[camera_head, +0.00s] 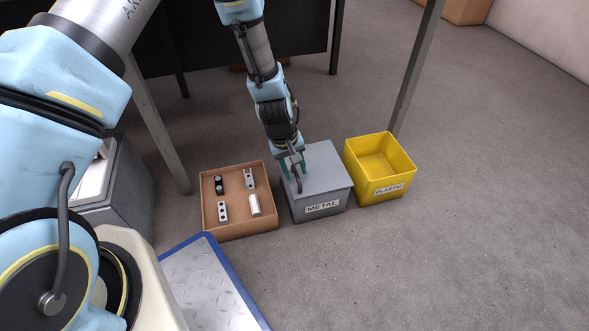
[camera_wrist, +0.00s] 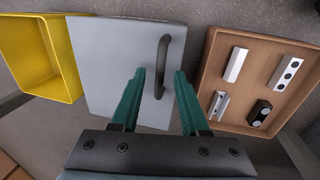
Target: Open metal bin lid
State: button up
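The grey metal bin (camera_head: 335,197) stands on the floor with a "METAL" label on its front. Its flat grey lid (camera_head: 325,165) is closed on top. In the wrist view the lid (camera_wrist: 110,65) carries a dark curved handle (camera_wrist: 162,62) near its edge on the cardboard box side. My gripper (camera_head: 292,178) is over that edge of the lid, pointing down. In the wrist view its two green fingers are apart, one on each side of the handle (camera_wrist: 159,73). I cannot tell whether either finger touches the handle.
An open yellow bin labelled "PLASTIC" (camera_head: 405,186) stands right of the metal bin, empty. An open cardboard box (camera_head: 237,228) with several small metal and black parts is close on the left. A blue-edged platform (camera_head: 210,285) lies nearer me. Floor in front of the bins is clear.

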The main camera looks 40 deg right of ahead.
grip_shut()
dwell(1.3)
